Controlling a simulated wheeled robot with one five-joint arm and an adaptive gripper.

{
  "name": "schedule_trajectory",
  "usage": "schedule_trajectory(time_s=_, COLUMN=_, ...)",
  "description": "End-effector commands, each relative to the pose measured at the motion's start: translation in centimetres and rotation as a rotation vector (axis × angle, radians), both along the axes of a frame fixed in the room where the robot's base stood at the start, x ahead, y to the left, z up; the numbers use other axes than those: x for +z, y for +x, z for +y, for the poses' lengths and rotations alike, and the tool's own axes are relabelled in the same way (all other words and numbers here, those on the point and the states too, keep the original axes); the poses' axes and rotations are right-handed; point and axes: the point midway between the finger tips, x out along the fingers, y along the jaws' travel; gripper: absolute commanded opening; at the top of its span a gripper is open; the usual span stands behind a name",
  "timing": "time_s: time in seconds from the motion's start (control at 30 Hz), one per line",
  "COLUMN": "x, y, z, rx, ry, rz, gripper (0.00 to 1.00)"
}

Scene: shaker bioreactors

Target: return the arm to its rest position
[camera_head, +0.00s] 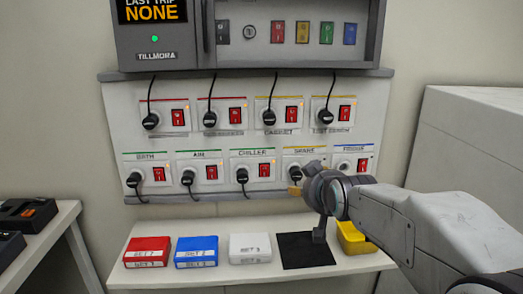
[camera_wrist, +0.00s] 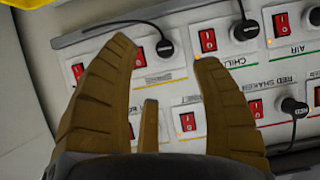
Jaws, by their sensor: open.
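My gripper (camera_head: 303,178) is in front of the right part of the lower socket row in the head view, near the SPARE socket. My arm (camera_head: 425,222) reaches in from the lower right and is extended toward the panel. In the wrist view my gripper (camera_wrist: 165,50) has its brown fingers spread apart with nothing held between them. The black SPARE plug (camera_wrist: 165,47) shows beyond the gap between the fingertips; whether a finger touches it I cannot tell. Its plug (camera_head: 295,175) is partly covered by my gripper in the head view.
The socket panel (camera_head: 115,120) carries two rows of sockets with red switches and black cords. Below, a shelf (camera_head: 215,277) holds red (camera_head: 147,251), blue (camera_head: 196,251) and white (camera_head: 249,247) boxes, a black mat (camera_head: 303,250) and a yellow bin (camera_head: 355,238). A grey cabinet (camera_head: 470,130) stands right.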

Motion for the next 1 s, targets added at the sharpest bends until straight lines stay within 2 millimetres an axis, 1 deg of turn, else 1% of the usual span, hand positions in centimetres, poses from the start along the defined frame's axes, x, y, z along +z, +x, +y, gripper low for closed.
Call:
schedule_trajectory(time_s=0.03, x=1.5, y=-1.9, z=0.0, rx=-0.001, ry=0.001, rz=0.044, gripper=0.6)
schedule_trajectory(time_s=0.07, x=1.6, y=-3.2, z=0.0, rx=0.0, ry=0.001, rz=0.079, gripper=0.6)
schedule_trajectory(time_s=0.1, x=1.7, y=-5.1, z=0.0, rx=-0.001, ry=0.001, rz=0.13, gripper=0.6)
schedule_trajectory(time_s=0.17, x=1.7, y=-8.1, z=0.0, rx=-0.001, ry=0.002, rz=0.208, gripper=0.6)
schedule_trajectory(time_s=0.2, x=1.6, y=-10.2, z=0.0, rx=-0.002, ry=0.002, rz=0.262, gripper=0.6)
schedule_trajectory(time_s=0.27, x=1.5, y=-13.3, z=0.0, rx=-0.003, ry=0.002, rz=0.34, gripper=0.6)
schedule_trajectory(time_s=0.3, x=1.4, y=-15.4, z=0.0, rx=-0.002, ry=0.003, rz=0.391, gripper=0.6)
schedule_trajectory(time_s=0.37, x=1.2, y=-18.3, z=0.0, rx=-0.004, ry=0.003, rz=0.461, gripper=0.6)
schedule_trajectory(time_s=0.4, x=1.1, y=-20.2, z=0.0, rx=-0.003, ry=0.003, rz=0.507, gripper=0.6)
schedule_trajectory(time_s=0.5, x=0.8, y=-24.4, z=0.0, rx=-0.005, ry=0.004, rz=0.606, gripper=0.6)
schedule_trajectory(time_s=0.6, x=0.5, y=-27.6, z=0.0, rx=-0.004, ry=0.004, rz=0.683, gripper=0.6)
schedule_trajectory(time_s=0.7, x=0.2, y=-29.9, z=0.0, rx=-0.005, ry=0.005, rz=0.736, gripper=0.6)
schedule_trajectory(time_s=0.8, x=0.0, y=-31.1, z=0.0, rx=-0.006, ry=0.005, rz=0.767, gripper=0.6)
schedule_trajectory(time_s=0.9, x=-0.2, y=-31.7, z=0.0, rx=-0.006, ry=0.005, rz=0.781, gripper=0.6)
schedule_trajectory(time_s=1.0, x=-0.2, y=-31.8, z=0.0, rx=-0.006, ry=0.005, rz=0.783, gripper=0.6)
